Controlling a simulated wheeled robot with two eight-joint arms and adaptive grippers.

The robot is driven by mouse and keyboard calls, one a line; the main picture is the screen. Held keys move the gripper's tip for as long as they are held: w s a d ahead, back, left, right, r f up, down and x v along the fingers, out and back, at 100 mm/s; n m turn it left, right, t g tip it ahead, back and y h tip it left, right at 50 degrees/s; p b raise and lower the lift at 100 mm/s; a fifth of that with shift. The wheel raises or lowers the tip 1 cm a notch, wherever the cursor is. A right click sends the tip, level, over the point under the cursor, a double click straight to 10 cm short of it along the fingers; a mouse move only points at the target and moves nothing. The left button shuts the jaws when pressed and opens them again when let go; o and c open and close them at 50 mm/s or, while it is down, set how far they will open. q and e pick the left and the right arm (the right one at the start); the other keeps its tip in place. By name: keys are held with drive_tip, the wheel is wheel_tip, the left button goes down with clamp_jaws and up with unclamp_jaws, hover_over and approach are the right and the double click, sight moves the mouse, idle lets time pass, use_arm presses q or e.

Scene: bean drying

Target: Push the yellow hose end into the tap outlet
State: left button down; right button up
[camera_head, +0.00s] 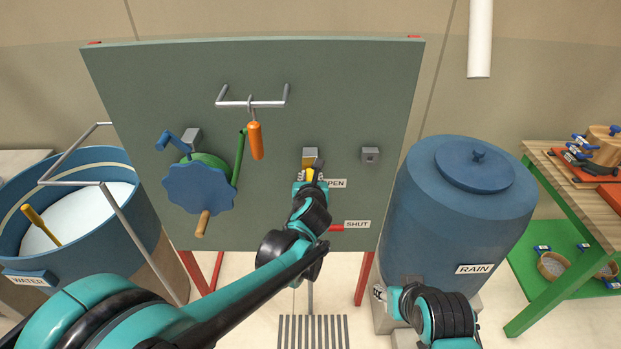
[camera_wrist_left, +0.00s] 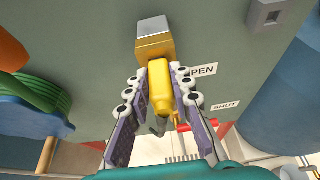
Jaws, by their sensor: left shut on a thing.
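The yellow hose end (camera_head: 310,174) is held between the fingers of my left gripper (camera_head: 311,183), in front of the green-grey panel. In the left wrist view the hose end (camera_wrist_left: 160,88) points at the brass-coloured tap outlet (camera_wrist_left: 155,48). Its tip meets or overlaps the outlet's lower edge; I cannot tell whether it is inside. The outlet also shows in the head view (camera_head: 309,153), just above the fingers. A grey bent piece hangs below the hose end. My right gripper (camera_head: 380,293) is low by the rain barrel, and its jaws are unclear.
A red lever (camera_head: 336,229) is beside the SHUT label, below the OPEN label. A second grey block (camera_head: 370,155) is to the right. A blue wheel (camera_head: 200,190) and an orange handle (camera_head: 256,140) are left. The blue rain barrel (camera_head: 465,215) stands at right.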

use_arm(q)
drive_tip(key=c, duration=1.3)
unclamp_jaws()
drive_tip(key=shift+o, duration=0.2)
drive_tip(key=p+v, duration=0.3)
drive_tip(key=v, duration=0.4)
drive_tip(key=s+a+f+n+g+y+b, duration=0.1)
drive_tip(key=s+a+n+g, duration=0.1)
drive_tip(key=s+a+n, duration=0.35)
drive_tip(key=s+a+f+n+g, duration=0.1)
drive_tip(key=s+a+n, duration=0.2)
drive_tip(key=a+n, duration=0.55)
drive_tip(key=s+a+f+n+g, duration=0.1)
drive_tip(key=s+a+f+n, duration=0.1)
drive_tip(key=s+n, duration=0.5)
drive_tip(key=s+a+f+n+g+h+b, duration=0.1)
drive_tip(key=s+f+n+g, duration=0.1)
drive_tip(key=s+n, duration=0.6)
drive_tip(key=f+n, duration=0.1)
drive_tip(key=n, duration=0.6)
drive_tip(key=shift+s+a+f, duration=0.2)
drive_tip(key=shift+a+f, duration=0.05)
drive_tip(key=shift+a, duration=0.15)
